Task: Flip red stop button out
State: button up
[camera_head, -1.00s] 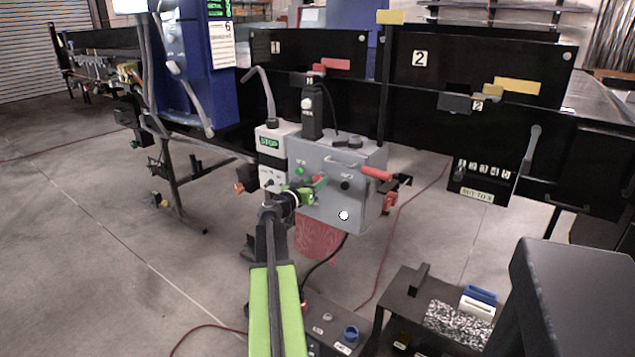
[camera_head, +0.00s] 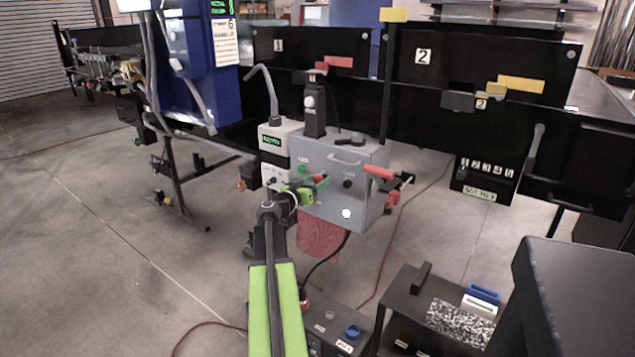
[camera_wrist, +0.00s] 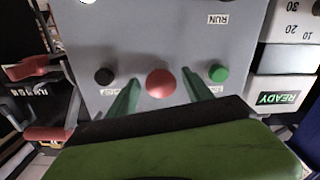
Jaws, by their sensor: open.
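The red stop button (camera_wrist: 161,83) is a round mushroom head on the front of the grey control box (camera_head: 325,206). In the wrist view my gripper (camera_wrist: 161,78) is open, with one green finger on each side of the button. Small gaps show between the fingers and the button head, so it is not clamped. In the head view my gripper (camera_head: 306,191) is at the box front and the button (camera_head: 322,181) shows beside it. The display (camera_wrist: 277,98) beside the box reads READY. How far the button stands out is hard to tell.
A green RUN button (camera_wrist: 218,73) and a black knob (camera_wrist: 104,76) flank the red one closely. A red-handled lever (camera_head: 379,172) sticks out at the box's right. The black conveyor (camera_head: 420,115) stands behind. Open floor lies to the left.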

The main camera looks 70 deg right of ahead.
jog(key=v, duration=1.7)
jog(key=shift+a, duration=0.25)
jog(key=shift+w, duration=0.1)
